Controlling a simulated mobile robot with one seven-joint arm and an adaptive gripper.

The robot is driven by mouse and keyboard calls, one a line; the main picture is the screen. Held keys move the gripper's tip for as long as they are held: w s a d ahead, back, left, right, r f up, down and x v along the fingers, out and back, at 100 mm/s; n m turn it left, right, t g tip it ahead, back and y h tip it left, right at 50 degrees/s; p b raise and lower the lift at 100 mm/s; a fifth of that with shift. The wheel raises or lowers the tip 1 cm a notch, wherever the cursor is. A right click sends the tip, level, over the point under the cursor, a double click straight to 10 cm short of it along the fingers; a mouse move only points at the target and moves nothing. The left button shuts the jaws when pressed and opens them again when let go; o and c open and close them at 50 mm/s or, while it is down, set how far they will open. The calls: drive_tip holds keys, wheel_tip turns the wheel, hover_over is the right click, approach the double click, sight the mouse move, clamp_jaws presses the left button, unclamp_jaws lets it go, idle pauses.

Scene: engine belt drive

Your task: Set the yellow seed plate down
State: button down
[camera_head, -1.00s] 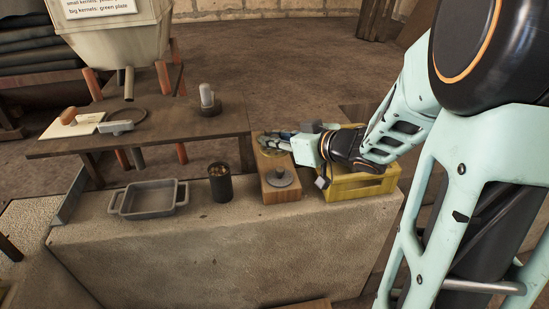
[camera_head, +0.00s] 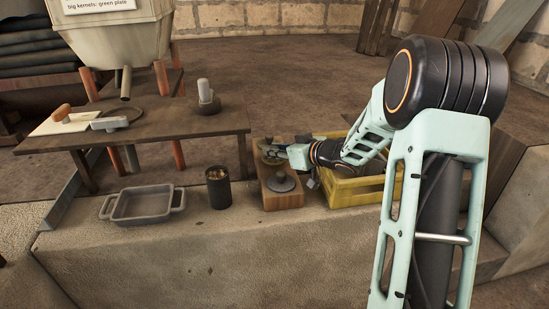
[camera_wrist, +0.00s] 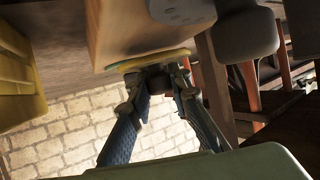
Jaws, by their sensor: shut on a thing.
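My gripper (camera_head: 279,150) is over the far end of a wooden block (camera_head: 284,200) on the stone ledge. In the wrist view my gripper (camera_wrist: 160,76) is shut on the edge of a thin yellow plate (camera_wrist: 122,66). The plate shows edge-on, close against the block (camera_wrist: 130,30); I cannot tell whether it touches. In the head view the plate is small and mostly hidden by the gripper. A grey disc with a knob (camera_head: 282,181) lies on the near end of the block.
A yellow crate (camera_head: 350,191) stands right of the block, under my forearm. A dark cup of kernels (camera_head: 218,190) and a grey two-handled tray (camera_head: 144,204) stand left on the ledge (camera_head: 180,255). Behind is a wooden bench (camera_head: 165,130) with a hopper (camera_head: 118,38).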

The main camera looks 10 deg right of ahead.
drive_tip(key=shift+f, duration=0.6)
drive_tip(key=shift+f, duration=0.15)
drive_tip(key=c, duration=1.8)
unclamp_jaws()
drive_tip(key=shift+d+r, duration=0.1)
drive_tip(key=shift+r, duration=0.15)
drive_tip(key=p+v, duration=0.3)
drive_tip(key=v, duration=0.7)
drive_tip(key=shift+s+d+r, duration=0.15)
drive_tip(key=shift+s, duration=0.2)
drive_tip(key=shift+s+d+r+p, duration=0.1)
drive_tip(key=shift+s+d+p, duration=0.1)
drive_tip(key=shift+s+p, duration=0.25)
